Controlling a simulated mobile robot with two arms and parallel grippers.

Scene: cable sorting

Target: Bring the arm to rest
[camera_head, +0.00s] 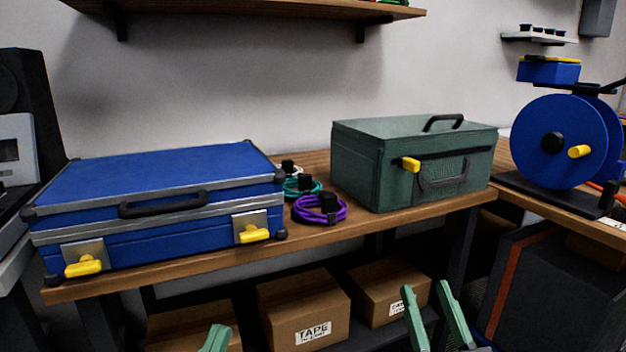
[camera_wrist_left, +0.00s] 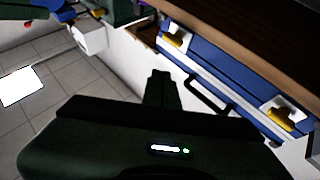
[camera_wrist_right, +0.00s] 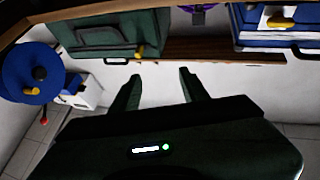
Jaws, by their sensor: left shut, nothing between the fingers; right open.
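My left gripper (camera_head: 216,338) shows only its green fingertips at the bottom edge of the head view, in front of the shelf under the bench. In the left wrist view its fingers (camera_wrist_left: 160,80) are together and empty. My right gripper (camera_head: 425,288) is open and empty, its two green fingers apart in front of the bench, lower than the top. In the right wrist view its fingers (camera_wrist_right: 160,76) stand apart with nothing between them. Both grippers are clear of the things on the bench.
The wooden bench (camera_head: 400,214) carries a closed blue case (camera_head: 150,180), a closed green box (camera_head: 352,172), and a purple cable coil (camera_head: 335,214), a teal one (camera_head: 290,186) and a white one between them. Cardboard boxes (camera_head: 300,300) sit below. A blue reel (camera_head: 560,120) stands right.

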